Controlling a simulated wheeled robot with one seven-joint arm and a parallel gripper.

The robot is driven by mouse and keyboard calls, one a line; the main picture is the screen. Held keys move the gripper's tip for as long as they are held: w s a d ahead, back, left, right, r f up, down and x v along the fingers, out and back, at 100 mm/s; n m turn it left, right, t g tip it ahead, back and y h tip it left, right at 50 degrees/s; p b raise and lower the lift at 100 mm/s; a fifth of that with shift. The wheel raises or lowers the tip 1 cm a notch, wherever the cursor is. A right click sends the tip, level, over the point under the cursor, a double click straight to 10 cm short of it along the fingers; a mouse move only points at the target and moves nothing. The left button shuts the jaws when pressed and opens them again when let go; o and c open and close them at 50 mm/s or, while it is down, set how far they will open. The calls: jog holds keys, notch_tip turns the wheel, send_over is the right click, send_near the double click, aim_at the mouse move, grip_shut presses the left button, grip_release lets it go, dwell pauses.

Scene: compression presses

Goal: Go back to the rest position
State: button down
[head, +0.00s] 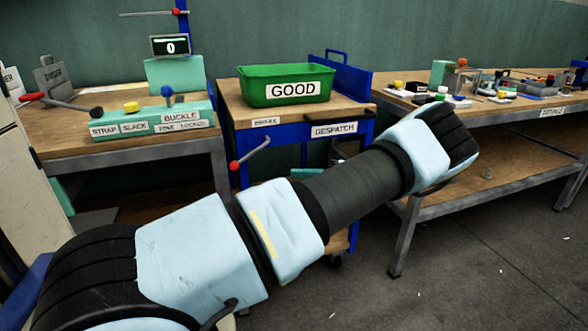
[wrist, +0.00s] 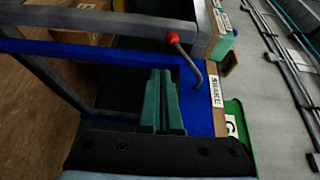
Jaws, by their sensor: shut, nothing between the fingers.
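My gripper (wrist: 160,74) shows in the wrist view with its two green fingers together and nothing between them. It points at the blue cart frame (wrist: 100,51), whose picture is turned sideways there. I cannot make out the gripper in the head view, where my arm stretches from lower left to upper right in front of the benches. The red-knobbed lever (wrist: 174,38) is just beyond the fingertips in the wrist view, to their right; I see no contact. The same lever (head: 248,156) shows at the cart's left front in the head view.
A green GOOD bin (head: 284,86) stands on the despatch cart (head: 355,112). At left, a bench (head: 45,140) carries the strap, slack and buckle press (head: 150,122). At right, a bench (head: 545,119) holds several small parts. Open floor (head: 480,270) lies at lower right.

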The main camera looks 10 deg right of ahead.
jog(key=s+a+n+g+h, duration=0.15)
jog(key=a+g+h, duration=0.25)
jog(key=a, duration=0.4)
jog(key=s+a+g+h, duration=0.2)
jog(key=a+g+h, duration=0.2)
jog(key=a, duration=0.5)
jog(key=s+a+r+t+h, duration=0.25)
jog(key=s+r+h, duration=0.2)
jog(key=s, duration=0.25)
jog(key=s+a+r+t+h, duration=0.1)
jog(key=s+a+r+h, duration=0.3)
jog(key=s, duration=0.4)
notch_tip(320, 180, up, 20)
jog(key=p, duration=2)
jog(key=shift+w+f+n+p, duration=0.25)
jog(key=shift+n+p, duration=0.1)
jog(key=shift+n, duration=0.1)
